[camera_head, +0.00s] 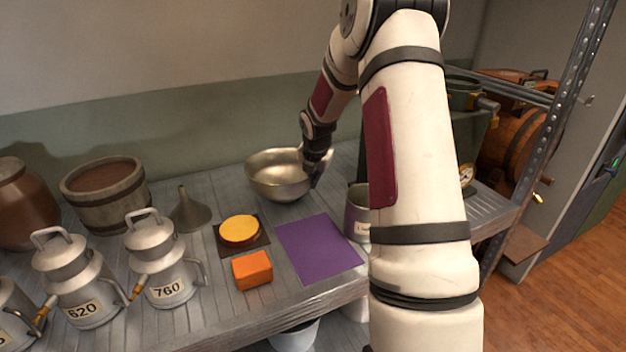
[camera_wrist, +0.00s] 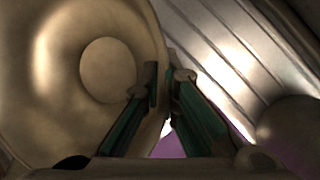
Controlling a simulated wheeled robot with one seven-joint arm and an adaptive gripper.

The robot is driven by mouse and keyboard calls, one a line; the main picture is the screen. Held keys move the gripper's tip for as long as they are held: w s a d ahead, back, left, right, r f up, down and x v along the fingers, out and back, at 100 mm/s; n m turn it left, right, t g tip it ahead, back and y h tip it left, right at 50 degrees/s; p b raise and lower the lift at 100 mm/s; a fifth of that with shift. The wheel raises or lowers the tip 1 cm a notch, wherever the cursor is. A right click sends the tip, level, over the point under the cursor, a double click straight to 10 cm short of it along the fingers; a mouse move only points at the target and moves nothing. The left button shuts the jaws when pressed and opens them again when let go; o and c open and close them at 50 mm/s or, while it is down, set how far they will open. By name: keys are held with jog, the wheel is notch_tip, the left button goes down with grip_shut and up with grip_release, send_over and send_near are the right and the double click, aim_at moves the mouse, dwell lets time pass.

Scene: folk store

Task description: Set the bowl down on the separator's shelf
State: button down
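A brassy metal bowl (camera_head: 272,180) is upright at the back middle of the grey slatted shelf (camera_head: 220,180). I cannot tell whether its base touches the slats. My gripper (camera_head: 316,170) comes down at its right rim. In the wrist view the bowl (camera_wrist: 60,60) fills the left side, and its rim passes between the two close fingertips of my gripper (camera_wrist: 164,85). The gripper looks shut on the rim. A green machine (camera_head: 464,95), perhaps the separator, stands right of the bowl, largely hidden by my arm.
A purple mat (camera_head: 318,249), a yellow disc (camera_head: 239,230) on a dark square, an orange block (camera_head: 252,270) and a funnel (camera_head: 188,212) lie in front and left. A grey can (camera_head: 357,215) is partly behind my arm. Milk cans (camera_head: 160,262) and a wooden tub (camera_head: 106,196) stand left.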

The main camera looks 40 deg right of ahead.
jog(key=c, duration=1.8)
grip_release()
jog(key=p+v, duration=0.3)
jog(key=v, duration=0.8)
jog(key=s+a+r+m+g, duration=0.1)
jog(key=s+a+r+m, duration=0.5)
jog(key=a, duration=0.3)
jog(key=s+a+r+m, duration=0.4)
jog(key=s+a+r, duration=0.2)
jog(key=s+a, duration=0.2)
jog(key=s+a+m+y, duration=0.1)
jog(key=s+a+m, duration=0.3)
jog(key=s, duration=0.3)
jog(key=s+a+m+y, duration=0.1)
jog(key=s+a+m, duration=0.3)
jog(key=s, duration=0.4)
jog(key=s+a+f+m+g+y, duration=0.1)
jog(key=s+a+m, duration=0.4)
jog(key=s, duration=0.2)
jog(key=shift+s, duration=0.3)
